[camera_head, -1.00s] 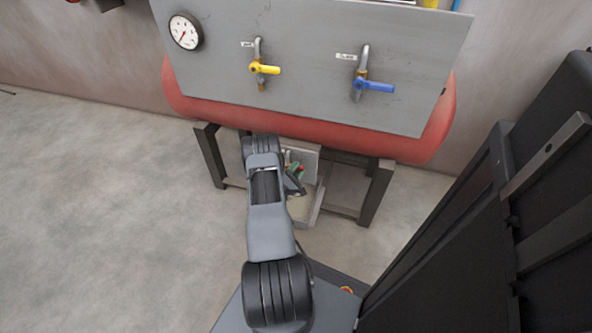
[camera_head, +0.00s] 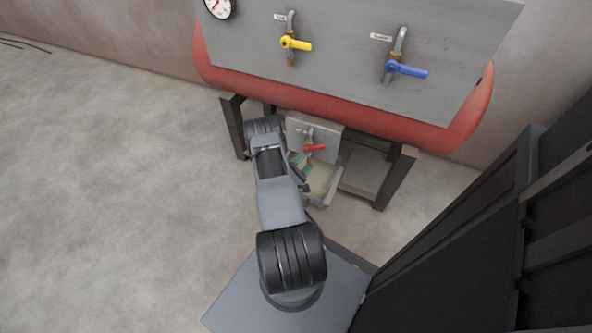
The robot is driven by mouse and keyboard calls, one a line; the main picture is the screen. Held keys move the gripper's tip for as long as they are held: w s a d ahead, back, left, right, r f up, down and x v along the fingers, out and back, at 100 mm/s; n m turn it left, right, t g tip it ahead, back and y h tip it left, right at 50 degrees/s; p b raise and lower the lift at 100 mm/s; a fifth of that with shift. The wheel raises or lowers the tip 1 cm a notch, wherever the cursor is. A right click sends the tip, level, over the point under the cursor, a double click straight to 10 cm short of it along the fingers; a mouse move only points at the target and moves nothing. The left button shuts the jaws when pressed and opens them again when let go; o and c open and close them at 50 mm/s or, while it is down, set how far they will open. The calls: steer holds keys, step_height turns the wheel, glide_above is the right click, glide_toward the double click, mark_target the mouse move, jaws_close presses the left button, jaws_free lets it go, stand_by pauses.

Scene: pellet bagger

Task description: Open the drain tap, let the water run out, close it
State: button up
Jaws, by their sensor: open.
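The drain tap with its red lever (camera_head: 315,147) sits on a small grey plate (camera_head: 328,138) under the red tank. The lever points to the right, roughly level. My gripper (camera_head: 301,166) is open, just left of and below the lever, partly hidden behind my arm. Its fingers look apart from the lever, though the gap is hard to judge. A pale open tray (camera_head: 334,192) stands below the tap. I cannot make out any running water.
The red tank (camera_head: 400,125) stands on dark legs (camera_head: 395,180). Its grey panel carries a yellow-handled tap (camera_head: 297,44), a blue-handled tap (camera_head: 407,70) and a gauge (camera_head: 219,6). The floor (camera_head: 110,190) at left is clear.

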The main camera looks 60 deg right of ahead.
steer(key=shift+p+v, duration=0.35)
steer(key=shift+v, duration=2.15)
